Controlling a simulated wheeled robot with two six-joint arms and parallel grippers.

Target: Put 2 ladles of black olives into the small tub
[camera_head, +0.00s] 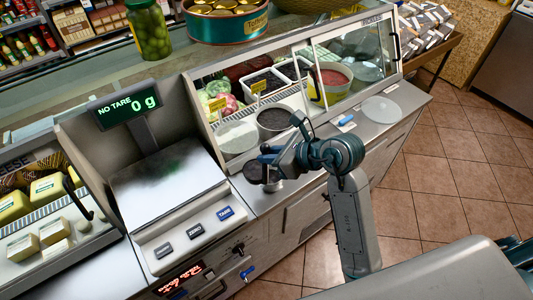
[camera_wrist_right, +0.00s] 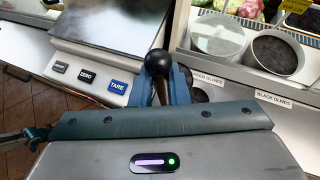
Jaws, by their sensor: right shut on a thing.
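My right gripper (camera_head: 272,157) is over the counter front, just right of the scale. It is shut on a thin handle with a black ball knob (camera_wrist_right: 157,64), probably the ladle's. Below the gripper is a dark round shape (camera_head: 254,174) with a small grey metal cup shape (camera_head: 273,185) beside it; I cannot tell which is the ladle's bowl. The black olives container (camera_head: 273,121) stands uncovered in the display case; it also shows in the right wrist view (camera_wrist_right: 277,52), with its label. I cannot clearly identify the small tub. My left gripper is not in view.
The scale (camera_head: 166,185) has an empty plate, and its display (camera_head: 127,106) reads 0 g, NO TARE. A pale-topped green olives container (camera_head: 237,138) stands left of the black olives. A clear round lid (camera_head: 381,110) lies on the counter at right. Cheese case (camera_head: 42,210) at left.

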